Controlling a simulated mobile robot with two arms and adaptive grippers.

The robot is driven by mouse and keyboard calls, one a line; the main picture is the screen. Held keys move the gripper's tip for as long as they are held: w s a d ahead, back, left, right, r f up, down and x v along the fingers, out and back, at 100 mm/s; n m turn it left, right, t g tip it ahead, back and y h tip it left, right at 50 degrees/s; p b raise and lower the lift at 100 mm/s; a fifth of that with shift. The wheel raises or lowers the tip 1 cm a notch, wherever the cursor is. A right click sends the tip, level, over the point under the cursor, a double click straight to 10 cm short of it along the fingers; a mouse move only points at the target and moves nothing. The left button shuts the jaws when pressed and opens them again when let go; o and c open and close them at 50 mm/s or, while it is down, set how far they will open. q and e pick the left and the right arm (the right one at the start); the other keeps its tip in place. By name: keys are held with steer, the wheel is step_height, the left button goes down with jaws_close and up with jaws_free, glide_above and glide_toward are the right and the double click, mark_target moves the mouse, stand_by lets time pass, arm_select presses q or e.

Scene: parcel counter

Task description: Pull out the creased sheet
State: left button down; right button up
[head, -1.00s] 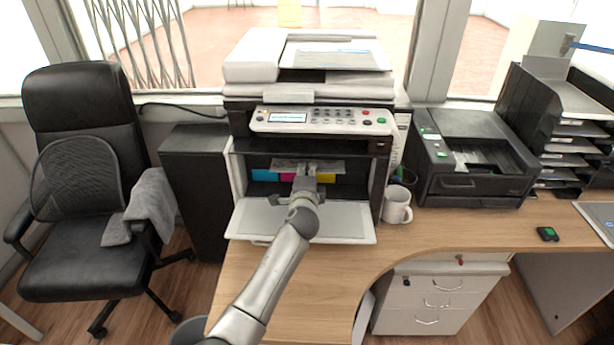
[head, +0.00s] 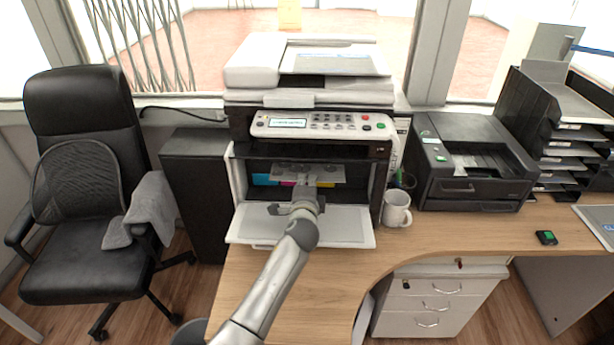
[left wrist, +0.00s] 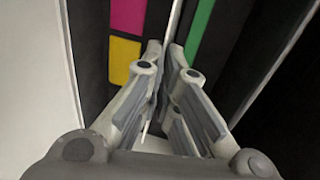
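The printer (head: 236,118) stands on the desk with its front flap (head: 345,228) folded down. The creased sheet (head: 285,171), pale and wrinkled, sticks out of the dark opening above the coloured cartridges. My left gripper (head: 309,184) is in front of the opening, above the flap, shut on the sheet's front edge. In the left wrist view, the fingers (left wrist: 166,52) nearly meet, and the sheet (left wrist: 174,12) shows as a thin pale line between them. The sheet's rear part is hidden inside the printer. My right gripper is not in view.
A white mug (head: 396,210) stands close to the right of the flap. A smaller black printer (head: 470,186) and a black tray rack (head: 528,112) are farther right. A dark cabinet (head: 195,200) stands left of the desk. The desk front is clear.

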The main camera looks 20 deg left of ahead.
arm_select(q)
steer(key=p+v, duration=0.1)
steer(key=v, duration=0.3)
steer(key=f+p+v, duration=0.1)
steer(key=v, duration=0.3)
steer(key=f+p+v, duration=0.1)
steer(key=v, duration=0.4)
steer(key=shift+s+d+f, duration=0.1)
steer(key=shift+s, duration=0.2)
steer(key=shift+s+d, duration=0.2)
steer(key=shift+s, duration=0.5)
steer(key=s+r+p, duration=0.1)
steer(key=s, duration=0.1)
steer(key=s+d+r+p, duration=0.1)
steer(key=r, duration=0.1)
steer(key=shift+s+r+p, duration=0.1)
steer(key=shift+s+p, duration=0.3)
